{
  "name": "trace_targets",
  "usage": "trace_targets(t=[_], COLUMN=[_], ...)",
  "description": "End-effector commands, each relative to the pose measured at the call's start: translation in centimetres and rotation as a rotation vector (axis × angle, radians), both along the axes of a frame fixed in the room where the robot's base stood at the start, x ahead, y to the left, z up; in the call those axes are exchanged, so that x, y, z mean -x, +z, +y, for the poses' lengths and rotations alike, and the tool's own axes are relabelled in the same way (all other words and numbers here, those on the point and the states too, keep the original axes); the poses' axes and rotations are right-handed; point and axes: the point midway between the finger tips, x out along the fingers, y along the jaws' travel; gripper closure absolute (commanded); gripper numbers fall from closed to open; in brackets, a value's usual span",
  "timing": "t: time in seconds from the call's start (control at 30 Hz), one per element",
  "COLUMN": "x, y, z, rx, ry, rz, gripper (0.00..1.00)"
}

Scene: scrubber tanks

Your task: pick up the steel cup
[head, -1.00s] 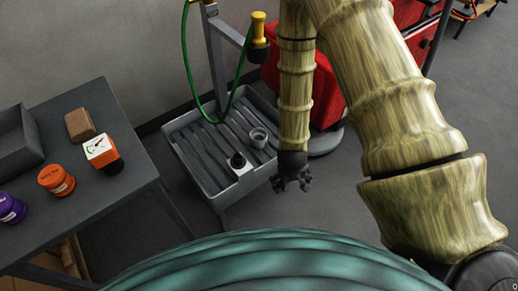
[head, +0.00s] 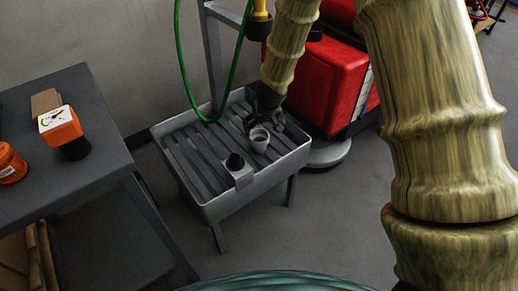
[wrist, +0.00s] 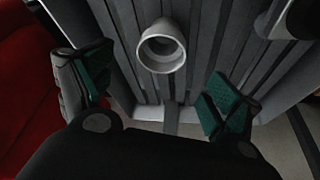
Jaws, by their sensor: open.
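The steel cup (head: 259,140) is a small light-grey cup standing on the slatted grey tray (head: 216,206) in the head view. In the wrist view the cup (wrist: 162,47) shows its open mouth toward the camera, beyond and between my fingers. My gripper (head: 266,112) is at the tray's back right side, just behind the cup in the head view. In the wrist view my gripper (wrist: 152,90) has its green-padded fingers spread wide, with nothing between them. The head view does not show clearly how far the fingertips are from the cup.
A grey block with a black knob (head: 238,168) sits near the cup on the tray. A red machine (head: 318,80) stands behind right. A grey post (head: 216,60) and green hose (head: 183,70) rise at the back. A table (head: 70,175) on the left holds an orange meter (head: 62,127).

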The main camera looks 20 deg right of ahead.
Motion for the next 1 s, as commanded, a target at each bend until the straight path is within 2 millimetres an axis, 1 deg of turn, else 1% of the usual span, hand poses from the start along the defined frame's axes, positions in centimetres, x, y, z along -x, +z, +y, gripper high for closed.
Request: trace_targets(t=[0.17, 0.4, 0.67, 0.8, 1.0], x=[-0.5, -1.7, -2.3, -2.7, -3.5], y=[-1.0, -4.1, -6.1, -8.2, -9.9], z=[0.0, 0.0, 0.0, 0.1, 0.1], rx=[-0.004, -0.003, -0.004, -0.004, -0.003], ry=[0.001, 0.0, 0.0, -0.002, 0.0], rz=[-0.001, -0.001, 0.0, 0.0, -0.001], gripper=[0.1, 0.1, 0.1, 0.1, 0.1])
